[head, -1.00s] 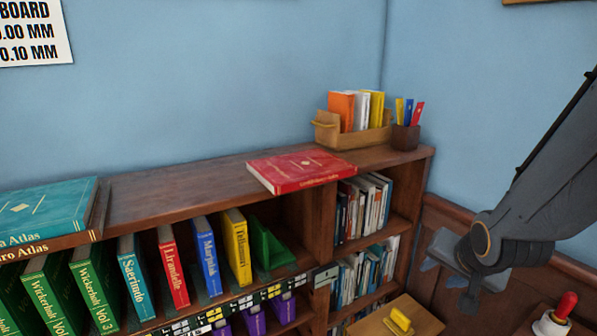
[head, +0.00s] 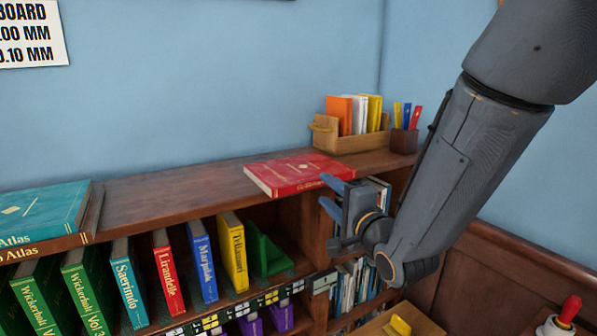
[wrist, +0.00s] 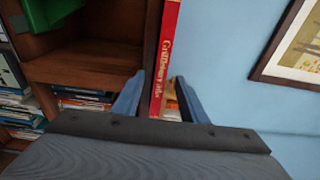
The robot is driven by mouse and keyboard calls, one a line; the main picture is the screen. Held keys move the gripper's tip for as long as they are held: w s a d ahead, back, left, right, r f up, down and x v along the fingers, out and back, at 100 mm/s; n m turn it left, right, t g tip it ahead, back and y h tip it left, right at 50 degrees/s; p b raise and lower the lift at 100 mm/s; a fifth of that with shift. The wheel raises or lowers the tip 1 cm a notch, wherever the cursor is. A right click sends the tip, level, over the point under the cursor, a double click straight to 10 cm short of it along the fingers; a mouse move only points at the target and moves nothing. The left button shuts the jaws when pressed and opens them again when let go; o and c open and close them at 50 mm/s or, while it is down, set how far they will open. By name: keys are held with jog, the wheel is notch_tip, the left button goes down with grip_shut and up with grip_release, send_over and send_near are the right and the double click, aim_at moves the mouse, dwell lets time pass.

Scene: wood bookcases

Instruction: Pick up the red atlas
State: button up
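The red atlas (head: 297,172) lies flat on top of the wood bookcase, its front edge close to the shelf's front edge. In the wrist view its red spine (wrist: 168,55) shows edge-on between my two fingers. My gripper (head: 329,210) is open and empty in front of the bookcase, just below and right of the atlas's front corner. The wrist view shows the fingertips of my gripper (wrist: 160,76) on either side of the spine's line. I cannot tell whether the fingers touch the book.
A wooden box of books (head: 352,143) and a pen cup (head: 404,141) stand right of the atlas. Teal and brown atlases (head: 45,212) lie at the left end. The top between the atlases is bare.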

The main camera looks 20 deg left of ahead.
aim_at(319, 182)
jog(key=shift+p+x, duration=1.25)
jog(key=shift+x, duration=1.6)
jog(key=shift+w+d+r, duration=0.1)
grip_shut()
jog(key=shift+r, duration=0.1)
